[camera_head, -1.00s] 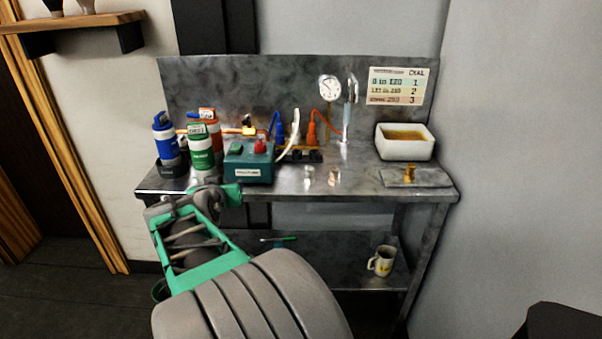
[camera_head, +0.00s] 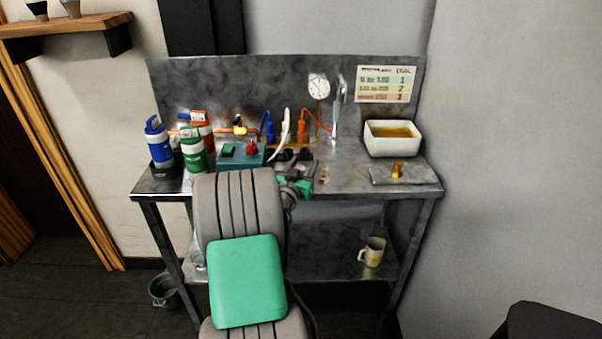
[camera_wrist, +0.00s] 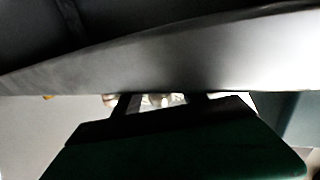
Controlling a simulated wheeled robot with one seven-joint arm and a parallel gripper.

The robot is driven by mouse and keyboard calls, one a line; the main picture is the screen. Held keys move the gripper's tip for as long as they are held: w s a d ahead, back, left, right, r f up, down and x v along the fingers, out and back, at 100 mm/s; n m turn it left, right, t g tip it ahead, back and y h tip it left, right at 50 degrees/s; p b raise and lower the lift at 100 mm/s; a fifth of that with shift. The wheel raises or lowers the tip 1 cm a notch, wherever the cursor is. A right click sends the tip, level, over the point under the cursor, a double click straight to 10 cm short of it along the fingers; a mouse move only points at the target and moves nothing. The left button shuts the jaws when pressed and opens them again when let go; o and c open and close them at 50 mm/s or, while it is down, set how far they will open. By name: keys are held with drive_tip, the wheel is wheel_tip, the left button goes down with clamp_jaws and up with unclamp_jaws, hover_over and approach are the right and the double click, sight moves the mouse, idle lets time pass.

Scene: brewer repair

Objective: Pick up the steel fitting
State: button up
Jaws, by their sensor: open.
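The steel fitting is mostly or wholly hidden behind my arm and gripper in the head view. My gripper (camera_head: 305,176) is at the bench's front edge, partly covered by my own arm. In the wrist view its two dark fingers (camera_wrist: 162,101) are apart. Small shiny pieces (camera_wrist: 152,99) show between and beyond the fingertips; I cannot tell which is the steel fitting. I see nothing held.
The metal bench (camera_head: 350,182) has its front edge (camera_wrist: 170,60) close across the wrist view. Behind my gripper stand a teal box (camera_head: 240,154) and coloured hoses. Canisters (camera_head: 194,155) are left; a white tub (camera_head: 392,138) and a plate with a brass piece (camera_head: 404,176) are right.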

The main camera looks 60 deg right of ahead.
drive_tip(key=shift+d, duration=0.2)
drive_tip(key=shift+c, duration=0.2)
clamp_jaws()
